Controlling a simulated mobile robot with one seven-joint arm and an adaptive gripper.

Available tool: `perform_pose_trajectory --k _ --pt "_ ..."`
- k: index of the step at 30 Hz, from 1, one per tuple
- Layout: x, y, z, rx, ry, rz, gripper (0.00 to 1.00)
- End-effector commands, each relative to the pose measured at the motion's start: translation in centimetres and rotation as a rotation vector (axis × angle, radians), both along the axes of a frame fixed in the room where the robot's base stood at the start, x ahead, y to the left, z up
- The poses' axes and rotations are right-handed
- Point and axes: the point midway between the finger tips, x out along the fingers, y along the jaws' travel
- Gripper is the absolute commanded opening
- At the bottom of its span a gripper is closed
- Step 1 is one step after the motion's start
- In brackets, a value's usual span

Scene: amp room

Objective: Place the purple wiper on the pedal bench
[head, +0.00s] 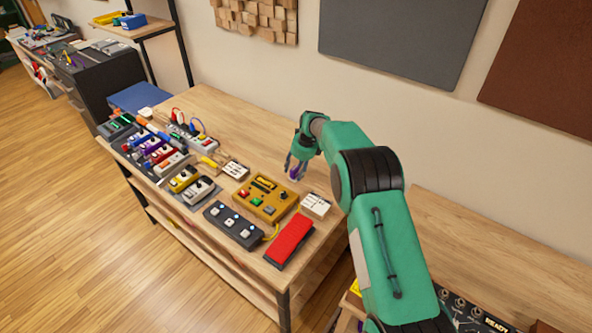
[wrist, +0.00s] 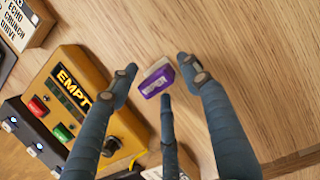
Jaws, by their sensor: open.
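The purple wiper (wrist: 157,79) is a small block with a purple side and a pale top. It appears to rest on the bare wood of the pedal bench (head: 235,115), and in the head view only a bit of purple (head: 294,174) shows under my gripper (head: 297,164). In the wrist view my gripper (wrist: 160,76) is open, with its fingers spread on either side of the wiper and a third finger below it. I see gaps between the side fingers and the wiper. Whether the third finger touches it, I cannot tell.
A yellow pedal box (head: 264,199) with an "EMPT" display stands just left of the gripper. A red pedal (head: 289,240), a dark switch unit (head: 234,225) and a small white-topped box (head: 315,206) stand near it. Several pedals crowd the left side. The bench's wall side is clear.

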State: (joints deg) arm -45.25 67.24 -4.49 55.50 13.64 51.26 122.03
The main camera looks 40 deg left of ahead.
Motion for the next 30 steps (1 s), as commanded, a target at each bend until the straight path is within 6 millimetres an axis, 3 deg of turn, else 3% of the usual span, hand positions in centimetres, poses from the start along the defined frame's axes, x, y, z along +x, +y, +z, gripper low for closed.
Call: perform_pose_trajectory --k 11,30 --pt "0.0 -0.3 1.5 0.001 -0.001 0.000 0.48" --pt "0.0 -2.7 10.4 0.001 -0.001 0.000 0.48"
